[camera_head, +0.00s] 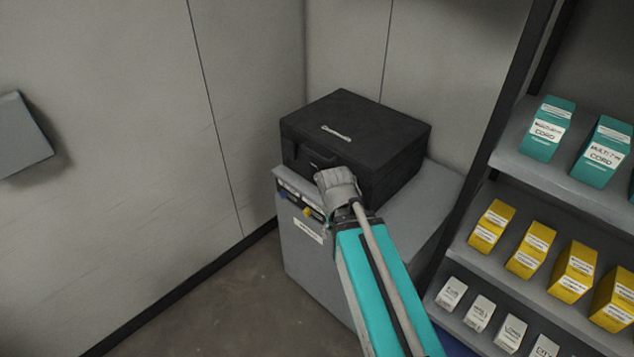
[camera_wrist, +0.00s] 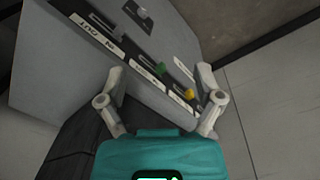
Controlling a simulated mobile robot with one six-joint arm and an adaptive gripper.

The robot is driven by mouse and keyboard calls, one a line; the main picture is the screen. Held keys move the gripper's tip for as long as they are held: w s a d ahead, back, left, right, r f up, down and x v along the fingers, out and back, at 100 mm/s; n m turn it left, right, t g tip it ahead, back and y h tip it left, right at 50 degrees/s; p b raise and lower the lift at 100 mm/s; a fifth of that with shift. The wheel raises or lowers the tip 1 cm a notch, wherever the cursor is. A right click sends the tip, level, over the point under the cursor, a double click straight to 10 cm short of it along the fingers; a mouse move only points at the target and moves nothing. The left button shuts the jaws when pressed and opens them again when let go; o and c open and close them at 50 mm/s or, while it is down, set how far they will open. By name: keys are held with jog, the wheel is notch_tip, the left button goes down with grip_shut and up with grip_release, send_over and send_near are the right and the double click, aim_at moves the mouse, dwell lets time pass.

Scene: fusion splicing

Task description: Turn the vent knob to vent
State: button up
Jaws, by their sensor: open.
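The front panel of a grey cabinet (camera_wrist: 60,60) fills much of the wrist view. The labels are too small to read surely, so I cannot tell which control is the vent knob. My gripper (camera_wrist: 161,73) is open and empty, its two fingers spread on either side of the label strip. The yellow knob shows close to the right finger; I cannot tell whether they touch. In the head view, my wrist hides part of the panel beside the yellow knob (camera_head: 307,212).
A black box (camera_head: 355,130) sits on the grey cabinet (camera_head: 310,250), close behind my wrist. A shelf rack (camera_head: 550,180) with teal, yellow and white cartons stands at the right. Walls close in behind and to the left. The floor (camera_head: 225,295) at the front left is clear.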

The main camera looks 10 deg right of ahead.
jog(key=w+f+m+t+h+b, duration=0.1)
jog(key=w+f+m+h+b, duration=0.25)
jog(key=w+f+b, duration=0.2)
jog(key=m+t+h+b, duration=0.7)
jog(key=t+h+b, duration=0.3)
jog(key=b, duration=0.8)
send_near(316, 179)
jog(key=s+a+g, duration=0.1)
jog(key=s+a, duration=0.1)
jog(key=a, duration=0.2)
jog(key=shift+w+d+r+h, duration=0.1)
jog(key=shift+d+r+h, duration=0.1)
jog(key=shift+r+h, duration=0.05)
jog(key=x, duration=1.4)
jog(key=shift+f, duration=0.1)
